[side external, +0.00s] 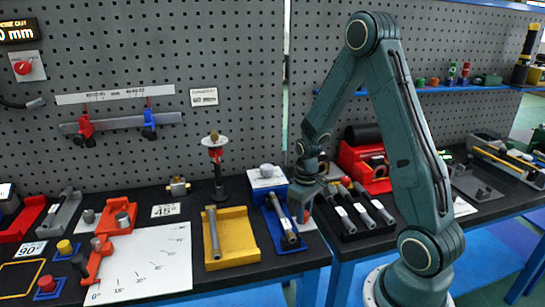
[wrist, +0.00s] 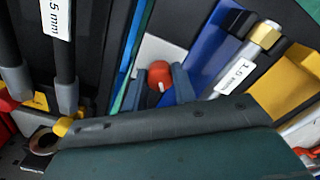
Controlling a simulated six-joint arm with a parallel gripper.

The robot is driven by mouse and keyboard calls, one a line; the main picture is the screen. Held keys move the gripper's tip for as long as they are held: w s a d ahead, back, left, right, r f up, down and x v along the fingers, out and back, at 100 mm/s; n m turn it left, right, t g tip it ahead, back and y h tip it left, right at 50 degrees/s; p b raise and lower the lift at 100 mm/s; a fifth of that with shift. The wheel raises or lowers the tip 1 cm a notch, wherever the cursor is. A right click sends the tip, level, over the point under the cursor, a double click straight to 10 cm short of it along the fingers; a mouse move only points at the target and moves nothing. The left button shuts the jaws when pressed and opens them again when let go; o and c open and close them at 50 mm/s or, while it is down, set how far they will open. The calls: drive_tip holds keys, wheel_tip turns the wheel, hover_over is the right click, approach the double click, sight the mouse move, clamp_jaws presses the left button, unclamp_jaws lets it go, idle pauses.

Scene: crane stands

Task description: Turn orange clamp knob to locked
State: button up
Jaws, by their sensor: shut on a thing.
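The orange clamp knob (wrist: 158,72) is in the middle of the wrist view, round-topped, with a small white mark on its near side. My gripper (wrist: 161,88) is shut on it, with one blue-grey finger on each side. In the side external view my gripper (side external: 301,207) points down beside the blue tray, and only a small bit of orange (side external: 307,216) shows at the fingers. The knob's base and any lock marking are mostly hidden, so I cannot tell its turned position.
A blue tray (side external: 271,232) with a grey tool stands just left of my gripper. A black rack (side external: 350,234) of labelled rods is close on the right. A yellow tray (side external: 240,252) lies farther left, and a blue box (side external: 266,186) stands behind.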

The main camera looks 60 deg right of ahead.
drive_tip(key=m, duration=0.8)
drive_tip(key=shift+m, duration=0.4)
drive_tip(key=m, duration=0.3)
drive_tip(key=shift+m, duration=2.3)
drive_tip(key=o, duration=1)
drive_tip(key=shift+r, duration=0.1)
